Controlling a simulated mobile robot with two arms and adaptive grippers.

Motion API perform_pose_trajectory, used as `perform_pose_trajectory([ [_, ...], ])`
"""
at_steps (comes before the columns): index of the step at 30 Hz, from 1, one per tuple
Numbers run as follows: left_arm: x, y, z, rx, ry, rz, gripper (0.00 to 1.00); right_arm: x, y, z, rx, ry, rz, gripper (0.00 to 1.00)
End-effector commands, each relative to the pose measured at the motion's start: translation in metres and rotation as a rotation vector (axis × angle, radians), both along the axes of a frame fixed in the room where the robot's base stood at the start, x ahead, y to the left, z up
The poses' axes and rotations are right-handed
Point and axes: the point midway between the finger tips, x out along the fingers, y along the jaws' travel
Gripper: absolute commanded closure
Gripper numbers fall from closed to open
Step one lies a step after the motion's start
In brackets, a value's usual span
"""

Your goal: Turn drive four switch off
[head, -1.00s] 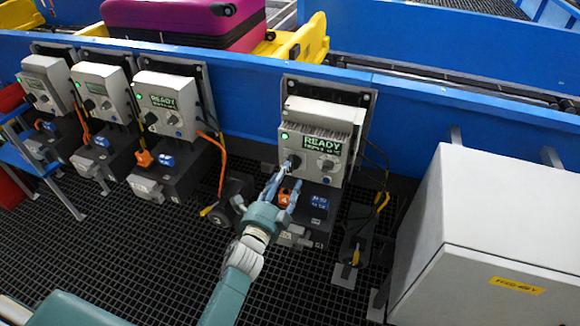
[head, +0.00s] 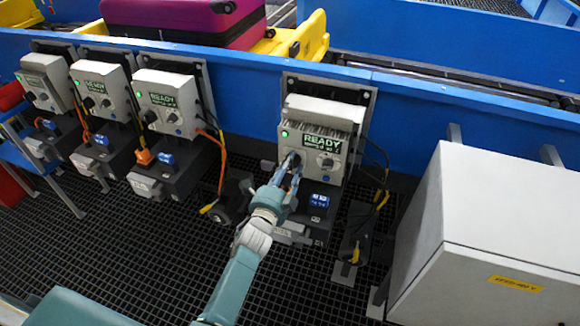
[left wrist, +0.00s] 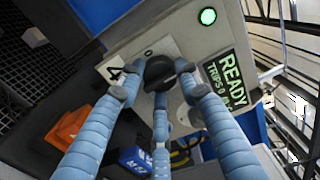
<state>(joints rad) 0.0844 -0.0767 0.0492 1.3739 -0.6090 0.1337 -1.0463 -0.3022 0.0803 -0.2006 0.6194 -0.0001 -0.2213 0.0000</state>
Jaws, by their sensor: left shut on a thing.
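The drive four box (head: 325,148) is the grey unit on the blue conveyor side, with a lit green lamp and a display reading READY. Its black rotary switch (left wrist: 160,72) sits beside a plate marked 4 in the left wrist view. My left gripper (head: 291,163) is at this switch in the head view. In the left wrist view, the blue fingers of the left gripper (left wrist: 160,92) are around the black knob and shut on it. In the head view the fingers hide most of the knob. My right gripper is not in view.
Several similar drive boxes (head: 167,102) hang to the left with orange and black cables. A large grey cabinet (head: 490,225) stands at the right. Below the switch are an orange part (left wrist: 68,128) and a blue connector (head: 319,200). A magenta suitcase (head: 190,18) lies in a yellow tray above.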

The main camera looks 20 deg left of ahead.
Motion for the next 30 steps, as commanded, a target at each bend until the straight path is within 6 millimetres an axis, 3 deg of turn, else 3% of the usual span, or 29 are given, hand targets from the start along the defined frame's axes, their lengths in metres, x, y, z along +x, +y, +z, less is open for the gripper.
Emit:
perform_pose_trajectory([
  [11, 0.0000, 0.0000, 0.0002, -0.100, 0.003, 0.000, 0.92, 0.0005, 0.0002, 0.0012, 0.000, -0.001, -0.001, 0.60],
  [30, 0.0000, 0.0003, 0.0006, -0.671, 0.024, 0.000, 0.92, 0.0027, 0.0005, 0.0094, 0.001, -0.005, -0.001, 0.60],
])
